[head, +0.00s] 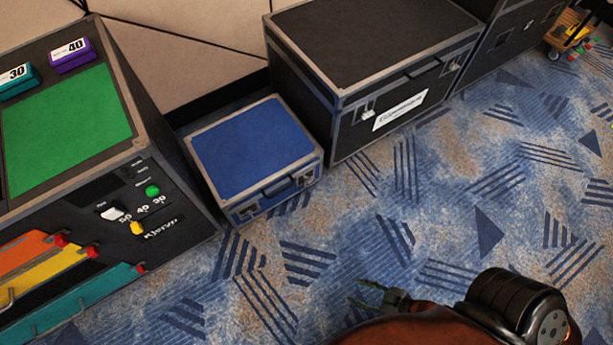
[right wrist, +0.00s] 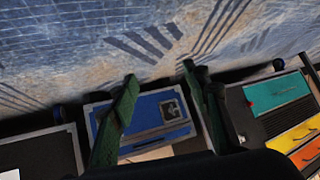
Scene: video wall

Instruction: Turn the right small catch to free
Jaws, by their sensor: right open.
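A small blue case (head: 250,150) with grey edges stands on the carpet in the head view. Its front has a dark handle (head: 290,188), a left catch (head: 248,208) and a right catch (head: 305,175). The catches are too small to tell how they are turned. My right gripper (head: 362,294) is open and empty, in front of the case and to its right, apart from it. In the right wrist view the blue case (right wrist: 150,135) shows beyond the two fingers, which hide parts of it. One metal catch (right wrist: 170,108) shows between them. My left gripper is out of view.
A console (head: 180,200) with coloured drawers stands left of the case. A large black case (head: 365,60) stands close on its right, with a white label (head: 400,110). A cart (head: 573,35) is far right. The patterned carpet (head: 400,220) in front is clear.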

